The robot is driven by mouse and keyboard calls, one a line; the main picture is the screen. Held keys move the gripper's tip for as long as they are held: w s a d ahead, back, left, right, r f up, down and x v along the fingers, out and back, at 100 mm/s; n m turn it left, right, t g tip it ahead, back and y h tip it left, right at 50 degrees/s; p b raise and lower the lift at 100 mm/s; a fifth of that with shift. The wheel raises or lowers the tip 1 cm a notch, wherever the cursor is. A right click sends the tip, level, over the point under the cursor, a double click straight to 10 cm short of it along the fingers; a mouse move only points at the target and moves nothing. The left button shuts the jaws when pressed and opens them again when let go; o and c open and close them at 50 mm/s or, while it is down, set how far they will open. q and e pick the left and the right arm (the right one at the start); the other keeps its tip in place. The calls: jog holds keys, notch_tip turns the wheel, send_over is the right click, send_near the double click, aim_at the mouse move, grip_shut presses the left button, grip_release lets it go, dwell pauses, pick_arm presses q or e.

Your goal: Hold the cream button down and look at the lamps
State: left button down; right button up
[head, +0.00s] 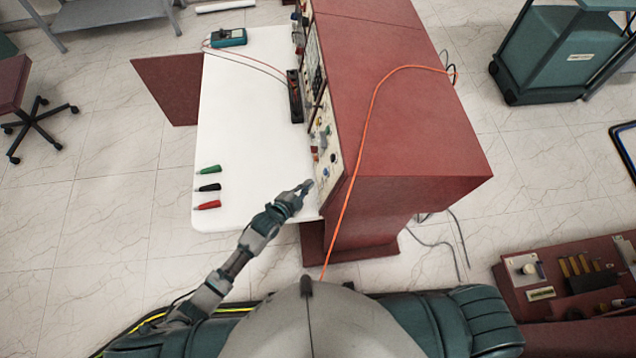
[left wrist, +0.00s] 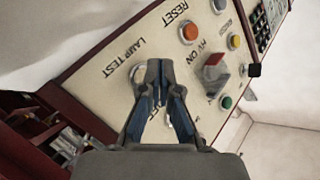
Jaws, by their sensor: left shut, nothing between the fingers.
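The cream button (left wrist: 138,72) sits on the sloping cream control panel (left wrist: 90,85) beside the printed words LAMP TEST. Only part of its rim shows in the left wrist view; my fingertips hide the rest. My left gripper (left wrist: 160,68) is shut and empty, with its tips over the button. I cannot tell whether they touch it or whether it is pressed in. In the head view the left gripper (head: 307,186) is at the near end of the red console's panel (head: 325,140). My right gripper is not in view.
An orange button (left wrist: 189,33), a red knob (left wrist: 215,65), an amber button (left wrist: 234,41) and a green button (left wrist: 227,102) are close by on the panel. Green, black and red plugs lie on the white table (head: 245,120). An orange cable (head: 357,150) crosses the console.

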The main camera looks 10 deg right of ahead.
pick_arm(q)
jog(key=shift+d, duration=0.3)
jog(key=shift+d+f, duration=0.1)
jog(key=shift+d, duration=0.4)
dwell(0.6)
dwell(0.9)
jog(key=shift+a+r+p, duration=0.2)
jog(key=shift+a+p, duration=0.2)
jog(key=shift+a, duration=0.45)
jog(key=shift+a+r+p, duration=0.15)
jog(key=shift+a+p, duration=0.15)
jog(key=shift+a, duration=0.3)
jog(key=a, duration=0.1)
jog(key=a+r+p, duration=0.1)
jog(key=a, duration=0.1)
jog(key=shift+a, duration=0.4)
